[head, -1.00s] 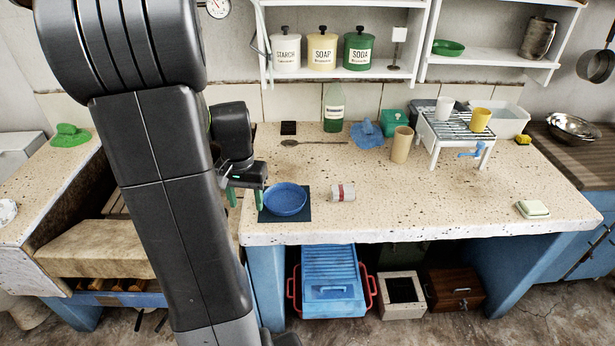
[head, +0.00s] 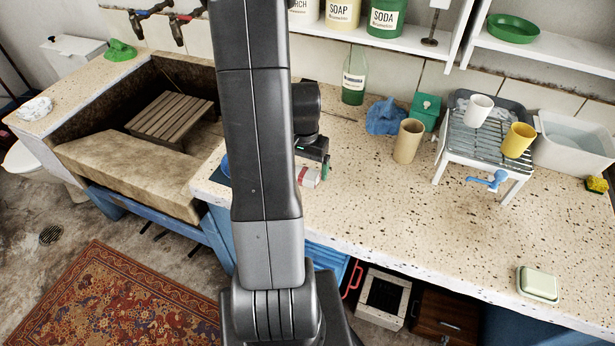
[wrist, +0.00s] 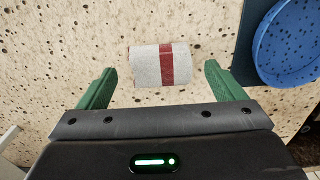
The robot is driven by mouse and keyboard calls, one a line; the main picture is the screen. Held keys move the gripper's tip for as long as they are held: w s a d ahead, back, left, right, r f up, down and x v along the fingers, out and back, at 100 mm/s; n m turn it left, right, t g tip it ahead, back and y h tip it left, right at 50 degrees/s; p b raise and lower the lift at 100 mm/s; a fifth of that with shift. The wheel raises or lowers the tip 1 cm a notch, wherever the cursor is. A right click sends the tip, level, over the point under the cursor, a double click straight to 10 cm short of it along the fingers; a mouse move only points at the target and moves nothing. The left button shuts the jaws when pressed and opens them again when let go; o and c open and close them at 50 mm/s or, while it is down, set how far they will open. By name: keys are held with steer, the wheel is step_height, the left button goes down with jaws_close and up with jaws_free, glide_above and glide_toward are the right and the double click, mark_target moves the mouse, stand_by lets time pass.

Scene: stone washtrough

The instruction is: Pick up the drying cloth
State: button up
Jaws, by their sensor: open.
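A rolled white cloth with a red band (wrist: 152,65), which looks like the drying cloth, lies on the speckled stone counter (head: 400,230). In the head view the cloth (head: 308,177) shows just right of my arm, partly hidden. My gripper (wrist: 159,67) is open, its green fingers spread to the left and right of the cloth in the wrist view. The cloth is between and slightly beyond the fingertips and is not held. I cannot tell the gripper's exact height above the counter.
A blue bowl (wrist: 290,42) on a dark mat (wrist: 243,50) is close to the right finger. The counter's front right is mostly clear.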

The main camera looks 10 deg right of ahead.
mark_target(306, 172)
steer(key=f, duration=0.3)
steer(key=shift+w, duration=0.2)
steer(key=shift+d+f, duration=0.2)
steer(key=shift+w, duration=0.1)
steer(key=c, duration=1.1)
steer(key=shift+o, duration=0.2)
steer(key=shift+r, duration=0.1)
step_height(306, 172, up, 10)
steer(key=shift+f, duration=0.1)
steer(key=shift+o, duration=0.5)
